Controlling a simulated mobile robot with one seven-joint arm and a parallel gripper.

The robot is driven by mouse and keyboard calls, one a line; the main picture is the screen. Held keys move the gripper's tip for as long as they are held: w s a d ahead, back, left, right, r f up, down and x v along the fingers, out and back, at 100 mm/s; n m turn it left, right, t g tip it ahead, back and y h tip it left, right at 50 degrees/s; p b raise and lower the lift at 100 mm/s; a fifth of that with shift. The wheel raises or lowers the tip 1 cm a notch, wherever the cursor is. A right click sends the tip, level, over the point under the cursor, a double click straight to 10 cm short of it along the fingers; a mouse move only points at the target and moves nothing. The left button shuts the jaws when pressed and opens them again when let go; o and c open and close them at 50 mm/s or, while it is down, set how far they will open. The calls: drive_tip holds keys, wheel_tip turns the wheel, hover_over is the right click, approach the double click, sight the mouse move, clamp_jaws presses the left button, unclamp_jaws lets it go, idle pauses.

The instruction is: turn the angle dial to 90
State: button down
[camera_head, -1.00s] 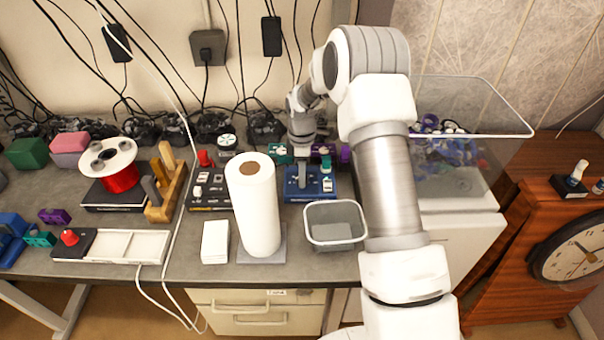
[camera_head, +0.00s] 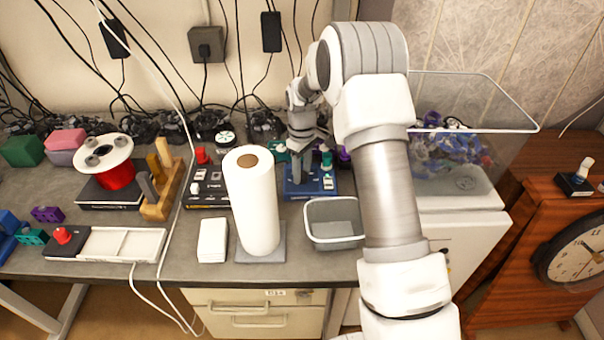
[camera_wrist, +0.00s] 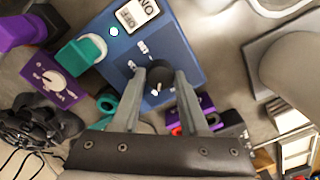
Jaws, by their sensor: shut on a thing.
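A blue box (camera_head: 318,188) stands on the bench behind the grey bin. It fills the upper middle of the wrist view (camera_wrist: 185,50). On it are a white display (camera_wrist: 137,14), a teal part (camera_wrist: 84,50) and a round black knob (camera_wrist: 157,72) with small white labels around it. My gripper (camera_wrist: 161,73) points down at the box, with one finger on each side of the knob, shut on it. In the head view my gripper (camera_head: 303,170) hides the knob. The knob's labels are too small to read.
A paper roll (camera_head: 252,205) stands front left of the blue box, and a grey bin (camera_head: 333,240) is in front. A black control panel (camera_head: 207,188) lies to the left. A purple box with a white dial (camera_wrist: 60,84) sits beside the blue box. A clear-walled container (camera_head: 480,150) is right.

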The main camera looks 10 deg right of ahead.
sight(302, 174)
drive_tip(key=m+b, duration=0.1)
drive_tip(key=m, duration=0.4)
drive_tip(key=shift+m, duration=0.3)
drive_tip(key=shift+m+b, duration=0.3)
drive_tip(key=shift+m, duration=2)
drive_tip(key=shift+r, duration=0.1)
drive_tip(key=shift+c, duration=2.1)
unclamp_jaws()
wheel_tip(302, 174, up, 17)
drive_tip(key=shift+r, duration=0.15)
